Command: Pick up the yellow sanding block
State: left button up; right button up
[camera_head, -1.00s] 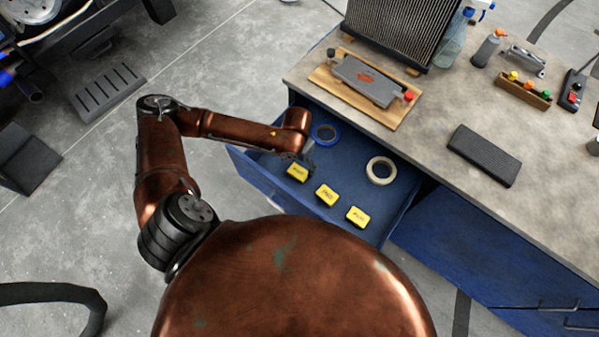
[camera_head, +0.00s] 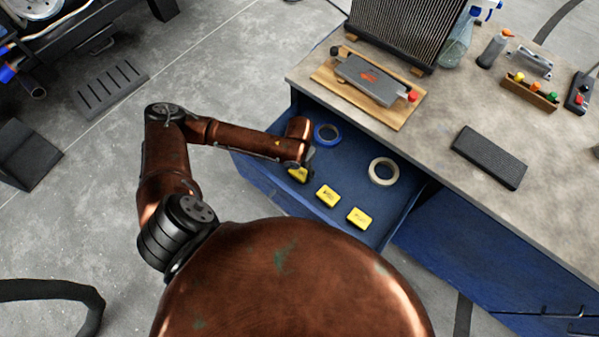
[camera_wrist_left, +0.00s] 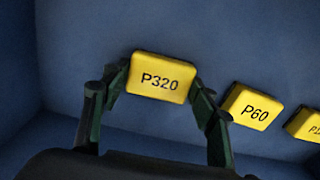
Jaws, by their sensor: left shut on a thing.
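Three yellow sanding blocks lie in a row in the open blue drawer (camera_head: 278,195). My left gripper (camera_wrist_left: 160,86) is shut on the block marked P320 (camera_wrist_left: 160,77), with one finger at each side. In the head view my left gripper (camera_head: 305,160) partly covers this P320 block (camera_head: 298,174). The block marked P60 (camera_wrist_left: 252,107) lies just to the right, and it also shows in the head view (camera_head: 327,195). The third block (camera_head: 359,218) is cut off by the edge of the wrist view (camera_wrist_left: 306,124). I cannot tell whether the held block is clear of the drawer floor. My right gripper is not in view.
A blue tape roll (camera_head: 327,134) and a cream tape roll (camera_head: 383,171) lie in the drawer. The worktop (camera_head: 440,120) above holds a dark block (camera_head: 489,157), a wooden board (camera_head: 330,86) and a radiator (camera_head: 398,30).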

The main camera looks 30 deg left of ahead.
aim_at(300, 171)
pick_arm(q)
jog(key=c, duration=0.4)
jog(key=shift+o, duration=0.2)
notch_tip(300, 171, up, 10)
jog(key=p, duration=0.2)
jog(key=shift+p, duration=0.3)
